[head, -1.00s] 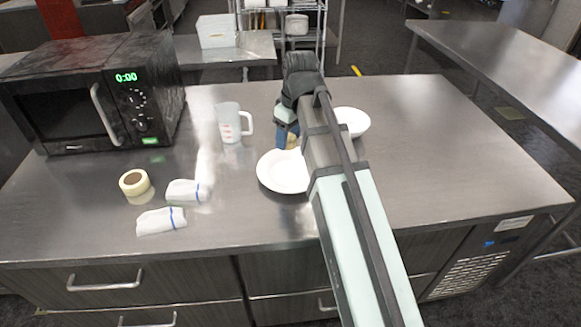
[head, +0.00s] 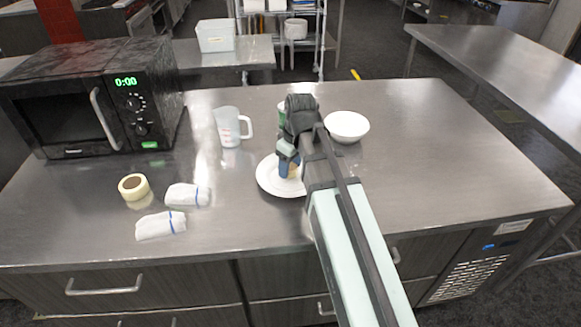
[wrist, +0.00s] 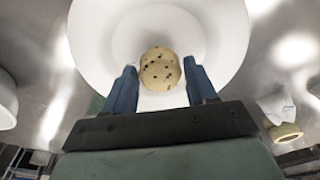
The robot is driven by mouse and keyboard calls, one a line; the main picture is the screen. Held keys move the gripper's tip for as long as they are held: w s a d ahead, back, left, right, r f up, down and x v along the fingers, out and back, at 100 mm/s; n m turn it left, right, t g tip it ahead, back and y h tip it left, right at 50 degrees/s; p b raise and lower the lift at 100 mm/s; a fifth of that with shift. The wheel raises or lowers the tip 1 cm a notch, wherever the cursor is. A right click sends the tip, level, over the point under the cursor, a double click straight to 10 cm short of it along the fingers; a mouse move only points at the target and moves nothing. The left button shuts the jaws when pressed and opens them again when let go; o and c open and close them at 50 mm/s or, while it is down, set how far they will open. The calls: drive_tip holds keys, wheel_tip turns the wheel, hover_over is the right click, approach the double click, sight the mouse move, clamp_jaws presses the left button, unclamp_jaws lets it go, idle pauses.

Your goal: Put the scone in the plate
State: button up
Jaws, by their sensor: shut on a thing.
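The scone (wrist: 160,70) is a round, pale tan piece with dark specks. It sits between the blue fingers of my gripper (wrist: 161,88), which is shut on it. The white plate (wrist: 95,35) lies beneath and behind the scone in the wrist view. In the head view my gripper (head: 289,168) is over the plate (head: 266,181), and a bit of the scone (head: 294,172) shows beside the fingers. My arm hides the plate's right side. I cannot tell whether the scone touches the plate.
A white bowl (head: 347,127) stands right of my arm, and a measuring jug (head: 230,128) stands behind the plate to the left. Folded cloths (head: 161,225), a tape roll (head: 133,187) and a black microwave (head: 75,100) are on the left. The counter's front right is clear.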

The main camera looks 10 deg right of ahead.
sight(296, 166)
drive_tip(key=shift+f, duration=0.6)
drive_tip(key=shift+f, duration=0.1)
drive_tip(key=o, duration=1.1)
drive_tip(key=shift+c, duration=0.2)
wheel_tip(296, 166, up, 12)
drive_tip(key=s+d, duration=0.1)
drive_tip(key=shift+s+d, duration=0.15)
drive_tip(key=shift+o, duration=0.3)
